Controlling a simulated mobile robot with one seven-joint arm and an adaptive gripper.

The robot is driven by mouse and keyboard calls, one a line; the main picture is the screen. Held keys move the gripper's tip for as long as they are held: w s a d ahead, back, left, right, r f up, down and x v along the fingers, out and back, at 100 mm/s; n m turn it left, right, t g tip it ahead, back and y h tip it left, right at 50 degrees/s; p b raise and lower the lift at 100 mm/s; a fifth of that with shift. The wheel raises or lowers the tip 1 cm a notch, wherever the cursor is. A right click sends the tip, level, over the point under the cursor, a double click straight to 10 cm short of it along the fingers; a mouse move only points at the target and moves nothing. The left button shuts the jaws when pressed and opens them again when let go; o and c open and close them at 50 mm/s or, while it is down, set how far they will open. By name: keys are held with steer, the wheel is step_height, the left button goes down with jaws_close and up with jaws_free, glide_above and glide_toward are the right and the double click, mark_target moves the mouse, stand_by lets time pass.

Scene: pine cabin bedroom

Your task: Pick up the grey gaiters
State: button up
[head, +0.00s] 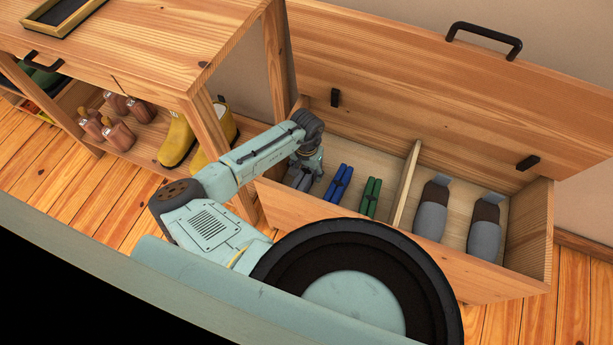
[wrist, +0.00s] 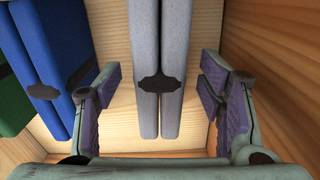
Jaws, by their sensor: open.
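The grey gaiters (wrist: 145,45) look like a folded pair side by side, with a dark clasp across the middle. In the head view they (head: 299,178) lie at the left end of the open chest's left compartment, partly hidden by my arm. My gripper (wrist: 161,72) is open above them, one finger on each side, with a gap to each finger in the wrist view. In the head view my gripper (head: 310,165) reaches down into the compartment, its fingertips hard to make out.
A blue pair (head: 339,183) and a green pair (head: 371,197) lie right of the grey one. Past a divider (head: 404,185) are two grey, dark-topped items (head: 432,215). The chest wall (wrist: 285,60) stands close beside my right finger. Yellow boots (head: 178,140) stand under the bench.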

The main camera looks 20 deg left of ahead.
steer(key=shift+f, duration=0.1)
steer(key=c, duration=1.4)
